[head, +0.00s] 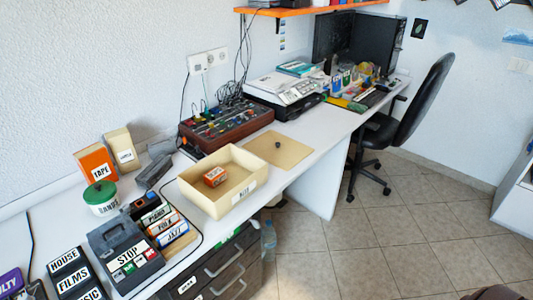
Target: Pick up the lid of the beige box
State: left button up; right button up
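The beige box (222,207) stands open on the white desk, with a label on its front side. A small orange box (215,176) lies inside it. A flat, square beige lid (285,157) with a small dark knob at its middle lies on the desk behind and to the right of the box, apart from it. Neither of my grippers shows in the head view.
A mixer with a wooden frame (225,125) is behind the lid, with a white device (285,88) further back. A dark STOP case (124,253) and several labelled cassettes stand at the left. An office chair (410,105) is at the right.

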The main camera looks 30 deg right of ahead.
aim_at(282, 152)
jog(key=i+l+u, duration=0.1)
jog(key=l, duration=0.45)
jog(key=i+l+u, duration=0.1)
jog(key=l, duration=0.45)
jog(key=i+l+u, duration=0.1)
jog(key=l, duration=0.45)
jog(key=i+l+u, duration=0.1)
jog(key=l, duration=0.5)
jog(key=i+l, duration=0.2)
jog(key=l, duration=0.4)
jog(key=u, duration=0.05)
